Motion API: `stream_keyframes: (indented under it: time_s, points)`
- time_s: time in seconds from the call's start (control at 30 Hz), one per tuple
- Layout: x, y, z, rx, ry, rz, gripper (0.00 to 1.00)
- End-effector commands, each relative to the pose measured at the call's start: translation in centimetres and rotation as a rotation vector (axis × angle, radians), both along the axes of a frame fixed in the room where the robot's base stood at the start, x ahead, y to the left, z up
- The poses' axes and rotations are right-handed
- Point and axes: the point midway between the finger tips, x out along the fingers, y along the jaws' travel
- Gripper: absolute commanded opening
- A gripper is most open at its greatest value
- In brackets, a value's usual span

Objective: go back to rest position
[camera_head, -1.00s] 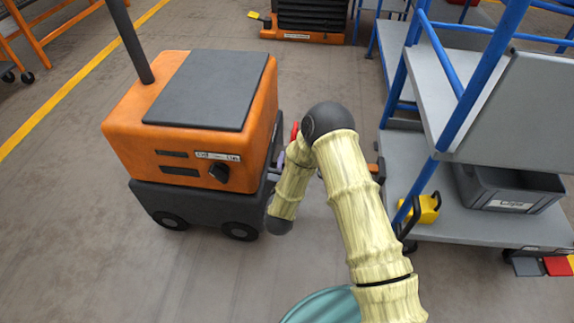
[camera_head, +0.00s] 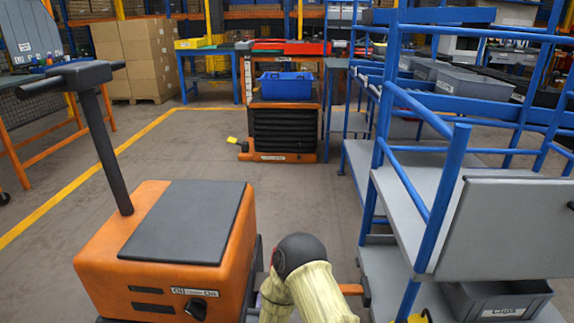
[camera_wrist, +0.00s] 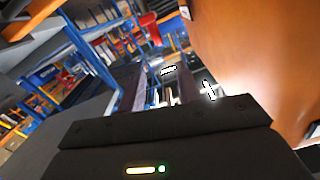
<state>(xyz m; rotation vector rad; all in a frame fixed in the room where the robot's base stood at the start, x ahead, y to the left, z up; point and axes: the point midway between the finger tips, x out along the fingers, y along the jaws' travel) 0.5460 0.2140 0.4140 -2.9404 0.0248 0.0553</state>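My arm, pale yellow with a dark joint, shows at the bottom of the head view, right beside an orange machine (camera_head: 165,250). The machine has a dark top panel, an upright handle, and a black knob (camera_head: 196,308) beside an On/Off label. My gripper is hidden in the head view. In the wrist view my gripper (camera_wrist: 160,85) shows two dark fingers apart, with a gap between them and nothing clearly held. A large orange-brown surface (camera_wrist: 250,60), close by, fills the right of the wrist view.
A blue-framed grey shelf cart (camera_head: 410,215) stands close on the right, with a grey bin (camera_head: 497,300) low on it. A black and orange unit (camera_head: 283,130) carrying a blue bin (camera_head: 286,86) stands ahead. The floor between is clear.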

Motion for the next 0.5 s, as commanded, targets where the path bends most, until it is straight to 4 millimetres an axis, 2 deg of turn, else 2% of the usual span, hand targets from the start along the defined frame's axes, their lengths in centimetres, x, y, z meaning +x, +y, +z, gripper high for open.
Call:
stream_keyframes:
  time_s: [0.03,0.3,0.5]
  points:
    - [0.6,-0.2,1.3,0.003,0.017,0.010,0.34]
    - [2.9,-2.1,6.6,-0.003,0.227,0.103,0.34]
    - [2.6,-4.5,10.5,-0.031,0.402,0.159,0.34]
